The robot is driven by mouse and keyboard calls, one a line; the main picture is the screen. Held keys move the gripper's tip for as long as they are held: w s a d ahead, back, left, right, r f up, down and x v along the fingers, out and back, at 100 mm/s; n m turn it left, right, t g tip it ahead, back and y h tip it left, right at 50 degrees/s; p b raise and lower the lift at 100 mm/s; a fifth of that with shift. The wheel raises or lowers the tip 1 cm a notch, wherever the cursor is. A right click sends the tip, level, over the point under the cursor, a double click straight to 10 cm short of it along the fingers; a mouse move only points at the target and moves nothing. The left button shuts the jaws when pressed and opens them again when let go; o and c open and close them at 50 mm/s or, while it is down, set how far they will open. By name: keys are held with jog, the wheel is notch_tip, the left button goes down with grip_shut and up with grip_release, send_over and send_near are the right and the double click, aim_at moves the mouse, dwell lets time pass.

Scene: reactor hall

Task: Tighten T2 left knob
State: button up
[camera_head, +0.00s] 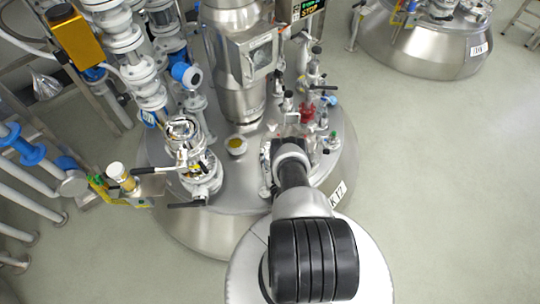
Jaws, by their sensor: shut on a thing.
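The steel reactor vessel (235,238) stands in the middle, with a partly covered label (338,193) that seems to end in "K T2". My arm reaches up from the bottom over its lid. My gripper (268,160) is at the lid's centre right, seen small and dark from above and largely covered by my own wrist. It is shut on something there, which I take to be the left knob. The knob itself is hidden, so its contact with the fingers and its angle cannot be seen.
A red valve fitting (307,113) and small dark handles stand right of my gripper. A steel column (235,80) rises behind it. A yellow-topped port (236,145) and a valve with a black lever (186,205) are to the left. Floor is clear at the right.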

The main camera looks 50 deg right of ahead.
jog(key=m+g+h, duration=0.4)
jog(key=g, duration=0.1)
jog(key=shift+w+a+r+m+h, duration=0.1)
jog(key=shift+w+m+h, duration=0.1)
jog(key=shift+m+h, duration=0.2)
jog(key=shift+s+m+g+h, duration=0.1)
jog(key=shift+m+g+h, duration=0.55)
jog(key=shift+g, duration=0.65)
jog(key=shift+m+g+h, duration=0.35)
jog(key=shift+m+g, duration=0.6)
jog(key=shift+g, duration=0.65)
jog(key=o, duration=1.1)
jog(key=shift+s, duration=0.1)
jog(key=v, duration=1.1)
jog(key=shift+s+a, duration=0.15)
jog(key=shift+a, duration=0.2)
